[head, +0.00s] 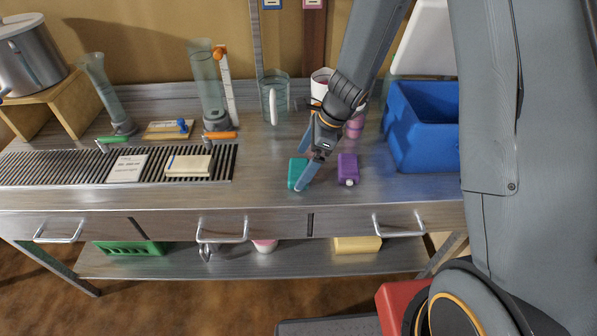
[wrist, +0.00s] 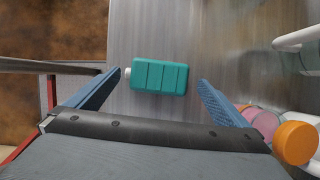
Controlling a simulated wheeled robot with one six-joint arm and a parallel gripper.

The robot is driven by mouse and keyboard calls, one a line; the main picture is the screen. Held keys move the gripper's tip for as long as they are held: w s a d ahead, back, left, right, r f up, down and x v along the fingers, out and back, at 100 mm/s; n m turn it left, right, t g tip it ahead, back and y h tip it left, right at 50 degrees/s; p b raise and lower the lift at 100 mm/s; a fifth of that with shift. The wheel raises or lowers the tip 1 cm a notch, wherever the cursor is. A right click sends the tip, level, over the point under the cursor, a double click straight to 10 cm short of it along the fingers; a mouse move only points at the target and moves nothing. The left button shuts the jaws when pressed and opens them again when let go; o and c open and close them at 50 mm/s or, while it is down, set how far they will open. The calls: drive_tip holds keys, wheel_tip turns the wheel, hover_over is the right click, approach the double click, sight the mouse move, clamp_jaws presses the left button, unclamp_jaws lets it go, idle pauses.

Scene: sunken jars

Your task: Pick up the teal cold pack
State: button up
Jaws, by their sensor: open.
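The teal cold pack (head: 295,174) lies on the metal counter near its front edge, partly hidden by my gripper in the head view. In the wrist view the teal cold pack (wrist: 160,77) shows whole, with ribbed segments and a white cap at its left end. My gripper (head: 302,170) is over the pack in the head view, with its blue fingers pointing down. In the wrist view my gripper (wrist: 158,88) is open and empty, with one finger to each side of the pack and apart from it.
A purple pack (head: 348,168) lies just right of the teal one. A blue bin (head: 425,140) stands further right. A clear pitcher (head: 273,98) and a white cup (head: 320,84) stand behind. The counter (head: 262,185) left of the teal pack is clear up to the slatted grille.

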drive_tip(key=shift+x, duration=0.85)
drive_tip(key=c, duration=1.3)
drive_tip(key=shift+r, duration=0.1)
